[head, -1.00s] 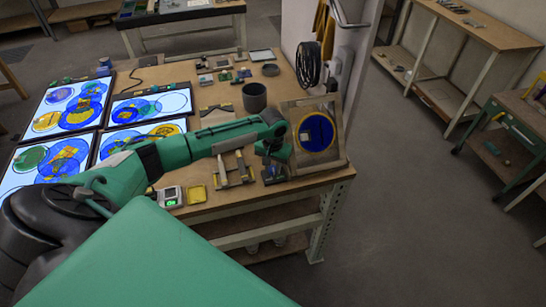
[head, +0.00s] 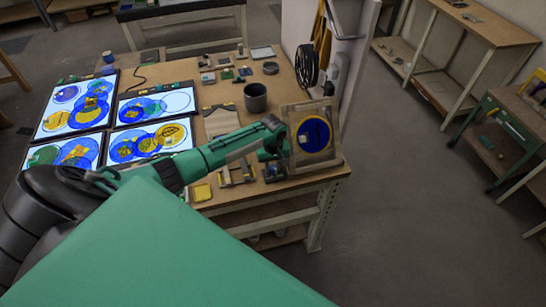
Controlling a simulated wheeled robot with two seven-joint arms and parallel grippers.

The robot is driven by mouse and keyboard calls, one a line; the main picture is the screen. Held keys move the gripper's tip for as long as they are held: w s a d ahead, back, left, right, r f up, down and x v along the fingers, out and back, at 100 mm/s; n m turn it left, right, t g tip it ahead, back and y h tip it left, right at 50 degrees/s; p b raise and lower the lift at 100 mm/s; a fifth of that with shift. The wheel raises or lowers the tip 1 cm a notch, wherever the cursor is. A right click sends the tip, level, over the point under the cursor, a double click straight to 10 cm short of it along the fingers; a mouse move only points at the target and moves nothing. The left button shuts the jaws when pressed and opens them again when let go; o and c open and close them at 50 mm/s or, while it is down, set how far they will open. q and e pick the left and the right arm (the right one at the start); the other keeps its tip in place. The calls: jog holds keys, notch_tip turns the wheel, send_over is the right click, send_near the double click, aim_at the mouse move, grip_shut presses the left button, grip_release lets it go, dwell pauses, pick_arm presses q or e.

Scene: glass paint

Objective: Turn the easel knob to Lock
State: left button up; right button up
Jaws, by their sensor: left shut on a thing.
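The easel (head: 331,158) stands at the right end of the workbench, a wooden panel with a round blue disc (head: 313,134) ringed in yellow. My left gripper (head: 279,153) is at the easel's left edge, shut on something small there. It is probably the easel knob, but the gripper hides it, so I cannot read its setting. My right gripper is not in view.
Lit panels (head: 150,104) with blue and yellow circles cover the bench's left side. A dark cup (head: 255,97) stands behind my left arm. A yellow dish (head: 202,192) lies near the front edge. Open floor (head: 420,220) lies to the right.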

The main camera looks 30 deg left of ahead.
aim_at(273, 167)
pick_arm(q)
jog(key=shift+w+a+r, duration=0.1)
jog(key=o, duration=1)
jog(key=shift+r+b, duration=2.05)
jog(key=shift+r, duration=4.8)
